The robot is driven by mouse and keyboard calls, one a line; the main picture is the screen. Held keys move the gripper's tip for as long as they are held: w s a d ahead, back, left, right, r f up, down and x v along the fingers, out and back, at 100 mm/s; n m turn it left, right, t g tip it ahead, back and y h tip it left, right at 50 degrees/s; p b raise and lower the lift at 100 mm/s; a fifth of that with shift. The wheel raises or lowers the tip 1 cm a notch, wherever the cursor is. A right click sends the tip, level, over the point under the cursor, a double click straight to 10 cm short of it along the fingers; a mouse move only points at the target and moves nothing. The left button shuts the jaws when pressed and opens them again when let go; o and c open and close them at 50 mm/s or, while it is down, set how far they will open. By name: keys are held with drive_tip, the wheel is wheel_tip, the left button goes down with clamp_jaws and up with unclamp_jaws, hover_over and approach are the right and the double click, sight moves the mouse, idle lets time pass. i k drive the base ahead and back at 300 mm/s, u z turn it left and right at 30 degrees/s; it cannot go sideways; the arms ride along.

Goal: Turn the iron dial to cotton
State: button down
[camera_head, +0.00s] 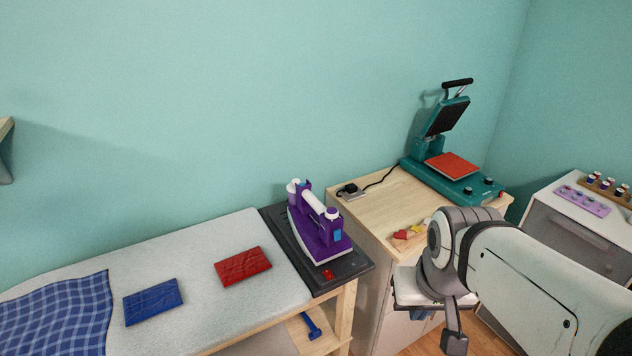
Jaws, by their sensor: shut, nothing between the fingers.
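A purple and white iron (316,232) stands on a dark rest plate (347,268) at the right end of the ironing board. A round white knob (332,213) sits on top near its front end, above a small blue patch. I cannot tell from here whether that knob is the dial, and no fabric markings can be read. My gripper (453,340) hangs at the lower right, below my wrist, pointing down. It is shut and empty, apart from the iron and to its right.
The padded board (190,258) holds a red cloth (243,266), a blue cloth (153,301) and a blue checked cloth (55,315). A wooden cabinet (375,205) to the right of the iron carries an open teal heat press (445,165). The space above the iron is clear.

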sight(330, 212)
drive_tip(key=u, duration=2.65)
drive_tip(key=k, duration=0.85)
drive_tip(key=z, duration=1.55)
drive_tip(key=i, duration=1)
drive_tip(key=z, duration=0.05)
